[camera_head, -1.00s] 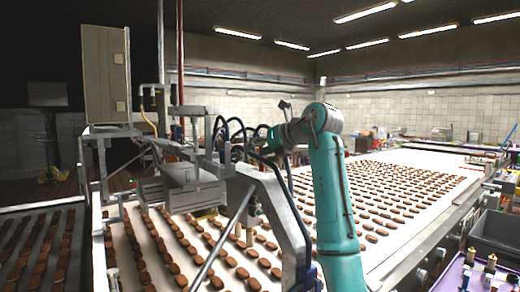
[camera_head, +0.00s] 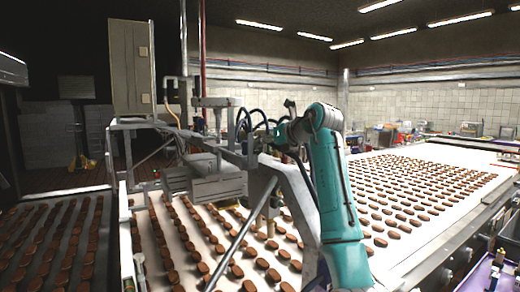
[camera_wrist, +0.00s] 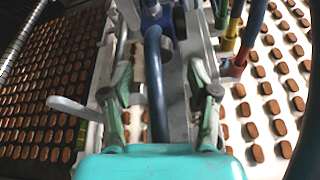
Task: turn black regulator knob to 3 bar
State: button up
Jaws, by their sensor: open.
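I cannot make out a black regulator knob or its scale in either view. A dark fitting with pale metal parts (camera_wrist: 150,12) shows at the top of the wrist view, too unclear to name. My gripper (camera_wrist: 160,78) is open in the wrist view, with one finger on each side. A thick dark blue hose (camera_wrist: 156,85) and a grey metal bar (camera_wrist: 179,85) run between the fingers in the picture; contact cannot be judged. In the head view my teal arm rises at the centre right, its end by the machine frame (camera_head: 283,180); the fingers are not clear there.
Rows of brown biscuits lie on the white conveyor (camera_head: 405,255), and more lie on a dark belt (camera_head: 20,270) at left. A grey cabinet (camera_head: 131,68) stands behind the frame. Red, yellow and green pipe parts (camera_wrist: 230,44) stand close right of my gripper.

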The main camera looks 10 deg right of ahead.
aim_at(259, 149)
jog(key=shift+x, duration=2.6)
jog(key=shift+c, duration=0.3)
grip_shut()
